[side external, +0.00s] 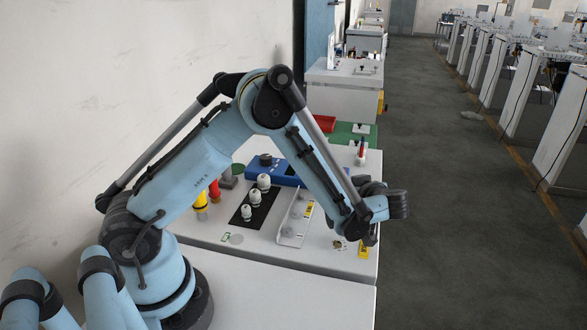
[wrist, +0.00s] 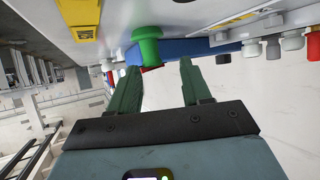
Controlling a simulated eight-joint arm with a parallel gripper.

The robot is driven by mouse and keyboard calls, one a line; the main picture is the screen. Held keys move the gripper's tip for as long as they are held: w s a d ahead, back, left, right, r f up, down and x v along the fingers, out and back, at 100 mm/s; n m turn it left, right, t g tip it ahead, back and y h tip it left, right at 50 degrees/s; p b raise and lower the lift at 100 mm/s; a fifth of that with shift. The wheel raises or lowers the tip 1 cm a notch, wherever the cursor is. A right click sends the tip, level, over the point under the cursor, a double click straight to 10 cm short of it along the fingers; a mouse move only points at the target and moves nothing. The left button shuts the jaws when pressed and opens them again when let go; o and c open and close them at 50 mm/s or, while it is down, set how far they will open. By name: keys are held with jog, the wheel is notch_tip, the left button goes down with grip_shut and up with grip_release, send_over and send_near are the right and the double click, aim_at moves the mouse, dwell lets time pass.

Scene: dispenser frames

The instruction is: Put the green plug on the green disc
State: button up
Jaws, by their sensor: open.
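The green plug (wrist: 147,48) shows in the wrist view, where the picture is upside down and the table is at the top. It stands on the white table, just beyond my fingertips. My gripper (wrist: 158,68) is open and empty, its two green fingers apart with the plug ahead of the gap, nearer the left finger. In the side view my gripper (side external: 370,240) is low near the table's right edge, and the plug cannot be made out there. A small dark green round thing (side external: 238,168) beside the blue box may be the green disc; I cannot be sure.
A clear-sided tray (side external: 292,238), a black board (side external: 247,219) with white knobs, a blue box (side external: 282,176), and red and yellow bottles (side external: 201,206) stand farther left. The table's front is clear.

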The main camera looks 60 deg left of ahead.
jog(key=v, duration=1)
jog(key=s+a+r+m+t+h, duration=0.1)
jog(key=s+r+m+t+h, duration=0.2)
jog(key=s+r+m+h, duration=0.3)
jog(key=s+m+h, duration=0.5)
jog(key=s+m, duration=0.2)
jog(key=m, duration=0.1)
jog(key=shift+a+r+t, duration=0.25)
jog(key=shift+a+t, duration=0.05)
jog(key=shift+t, duration=0.1)
jog(key=shift+o, duration=0.3)
jog(key=shift+s+d+m+t+h, duration=0.3)
jog(key=shift+s+m+t+h, duration=0.15)
jog(key=shift+m, duration=0.35)
jog(key=shift+w+r, duration=0.1)
